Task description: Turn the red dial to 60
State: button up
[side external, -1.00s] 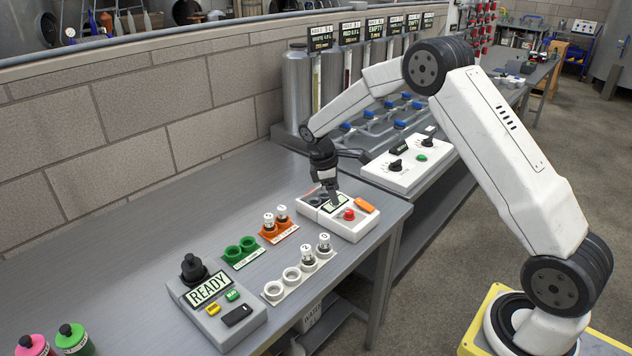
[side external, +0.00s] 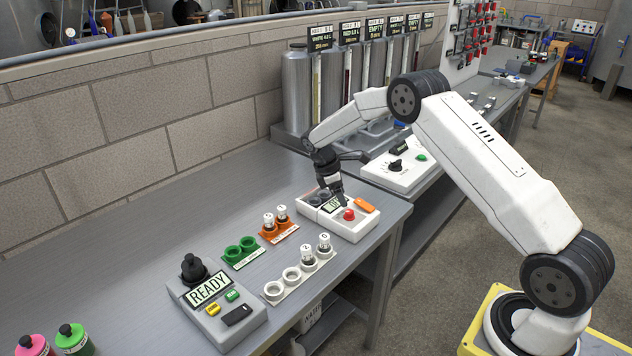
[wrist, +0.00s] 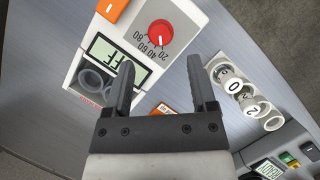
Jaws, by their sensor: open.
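The red dial (side external: 349,214) sits on a white box (side external: 352,232) near the right end of the bench. In the wrist view the dial (wrist: 160,33) is beside printed numbers 20, 40, 60 and 80; a small white mark on it points towards the 20 end, but the exact reading is unclear. A display (wrist: 104,52) on the box shows upside down and seems to read OFF. My gripper (wrist: 161,62) is open and empty, its fingertips short of the dial in the picture. In the side view my gripper (side external: 341,202) hangs above the box, close behind the dial.
An orange switch (side external: 364,205) lies beside the dial. Two dark round sockets (wrist: 92,80) are at the box's other end. Orange (side external: 278,233), green (side external: 246,256) and white (side external: 300,276) holders and a READY console (side external: 215,305) stand nearby. The bench's back left is clear.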

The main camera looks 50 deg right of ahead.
aim_at(349, 211)
jog(key=shift+x, duration=2.8)
grip_shut()
